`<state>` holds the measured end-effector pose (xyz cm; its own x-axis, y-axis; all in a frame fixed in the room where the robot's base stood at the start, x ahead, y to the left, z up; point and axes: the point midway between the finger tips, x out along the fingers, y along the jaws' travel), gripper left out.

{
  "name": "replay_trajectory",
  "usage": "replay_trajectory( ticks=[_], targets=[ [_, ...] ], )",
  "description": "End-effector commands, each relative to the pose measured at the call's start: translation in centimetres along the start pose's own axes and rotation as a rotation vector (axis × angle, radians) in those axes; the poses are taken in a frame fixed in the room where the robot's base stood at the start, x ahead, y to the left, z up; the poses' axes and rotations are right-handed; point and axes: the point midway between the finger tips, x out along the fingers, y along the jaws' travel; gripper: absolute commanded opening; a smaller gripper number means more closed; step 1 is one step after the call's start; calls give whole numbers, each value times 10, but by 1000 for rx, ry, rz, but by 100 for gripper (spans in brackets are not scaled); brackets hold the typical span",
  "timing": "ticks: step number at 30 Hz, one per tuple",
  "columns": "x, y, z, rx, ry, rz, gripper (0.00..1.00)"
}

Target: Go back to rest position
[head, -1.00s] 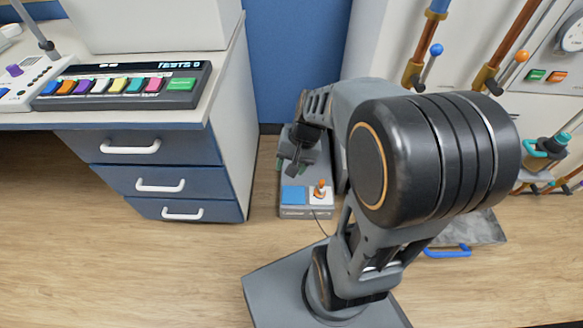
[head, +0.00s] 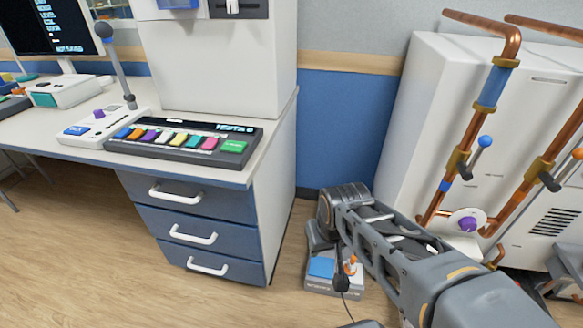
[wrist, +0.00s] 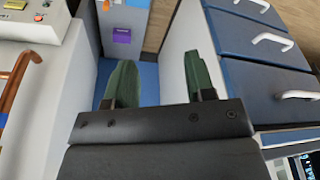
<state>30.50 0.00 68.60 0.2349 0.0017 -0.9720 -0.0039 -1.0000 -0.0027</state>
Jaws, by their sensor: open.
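My gripper shows in the wrist view (wrist: 158,82) with two green fingers spread apart and nothing between them. Beyond the fingers are a blue wall panel and a strip of wood floor. In the head view my arm reaches from the lower right toward the floor between the desk and the white cabinet. I cannot make out the gripper's fingers there. A small grey floor box (head: 335,282) with a blue pad and an orange-topped stick sits partly behind my arm.
A desk with blue drawers (head: 195,235) stands left, with a colored-button panel (head: 185,142) on top. A white cabinet (head: 425,95) with copper pipes (head: 500,75) and lever valves stands right. Wood floor (head: 130,270) is clear in front of the drawers.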

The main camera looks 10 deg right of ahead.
Motion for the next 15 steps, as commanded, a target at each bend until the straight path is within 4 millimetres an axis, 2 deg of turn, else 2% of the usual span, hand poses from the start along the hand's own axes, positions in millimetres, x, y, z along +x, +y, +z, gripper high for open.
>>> replay_trajectory(
  ticks=[5,8,11,15],
  targets=[
    [-35,-2,-12,17,14,-11,50],
    [-64,-3,-21,32,27,-21,50],
    [-99,-5,-33,53,45,-36,50],
    [-156,-8,-53,87,71,-60,50]
  ],
)
